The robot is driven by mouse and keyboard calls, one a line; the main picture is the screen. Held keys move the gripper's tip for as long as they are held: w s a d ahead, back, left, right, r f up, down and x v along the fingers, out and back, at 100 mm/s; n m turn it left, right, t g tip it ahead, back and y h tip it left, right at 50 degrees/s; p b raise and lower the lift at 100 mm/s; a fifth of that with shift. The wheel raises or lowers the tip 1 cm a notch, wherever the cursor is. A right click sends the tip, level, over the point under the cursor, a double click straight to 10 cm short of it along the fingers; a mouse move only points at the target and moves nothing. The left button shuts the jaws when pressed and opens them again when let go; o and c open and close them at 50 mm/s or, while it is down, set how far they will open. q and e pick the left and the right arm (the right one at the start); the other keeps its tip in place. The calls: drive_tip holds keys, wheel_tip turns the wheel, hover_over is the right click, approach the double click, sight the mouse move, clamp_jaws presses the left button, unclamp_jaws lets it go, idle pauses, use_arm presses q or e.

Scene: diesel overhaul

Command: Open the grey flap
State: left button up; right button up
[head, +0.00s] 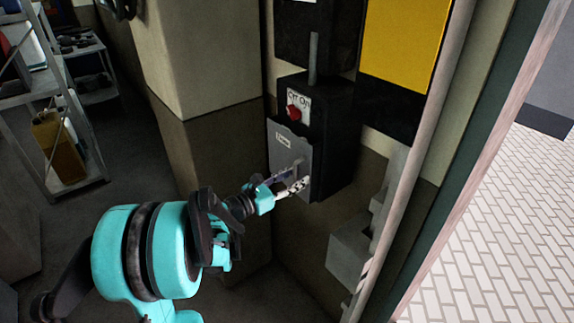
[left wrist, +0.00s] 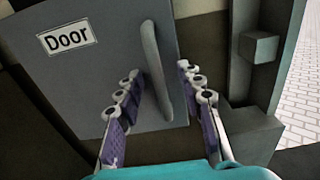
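The grey flap (head: 284,153) is on the front of a black switch box (head: 336,135) on the wall. It carries a small label, which reads "Door" in the left wrist view, where the flap (left wrist: 85,75) fills the upper left. An upright grey bar handle (left wrist: 156,65) stands near the flap's right edge. My left gripper (head: 292,182) is at the lower right part of the flap. In the left wrist view, my left gripper (left wrist: 159,80) is open, with one finger on each side of the handle. I see no clear finger contact with it. My right gripper is in neither view.
A red knob (head: 294,113) on an OFF/ON plate sits above the flap. A yellow panel (head: 404,45) and a vertical pipe (head: 412,170) are to the right. Grey blocks (head: 350,255) jut from the wall below right. A shelf rack (head: 60,130) stands far left.

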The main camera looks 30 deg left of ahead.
use_arm(q)
drive_tip(key=c, duration=0.7)
drive_tip(key=shift+o, duration=0.4)
drive_tip(key=s+a+m+g+h, duration=0.2)
drive_tip(key=s+a+h, duration=0.1)
drive_tip(key=a, duration=0.4)
drive_tip(key=shift+s+m+h+b, duration=0.4)
drive_tip(key=shift+s+b, duration=0.05)
drive_tip(key=shift+s, duration=0.35)
drive_tip(key=shift+s+a, duration=0.2)
drive_tip(key=shift+a, duration=0.1)
drive_tip(key=shift+c, duration=0.3)
drive_tip(key=shift+d, duration=0.1)
drive_tip(key=shift+o, duration=0.3)
drive_tip(key=s+a+m+g+h, duration=0.1)
drive_tip(key=a+m+g+h, duration=0.2)
drive_tip(key=a, duration=0.5)
drive_tip(key=shift+a+g+h, duration=0.3)
drive_tip(key=shift+a, duration=0.05)
drive_tip(key=shift+s+a, duration=0.1)
drive_tip(key=shift+a, duration=0.05)
drive_tip(key=shift+c, duration=0.4)
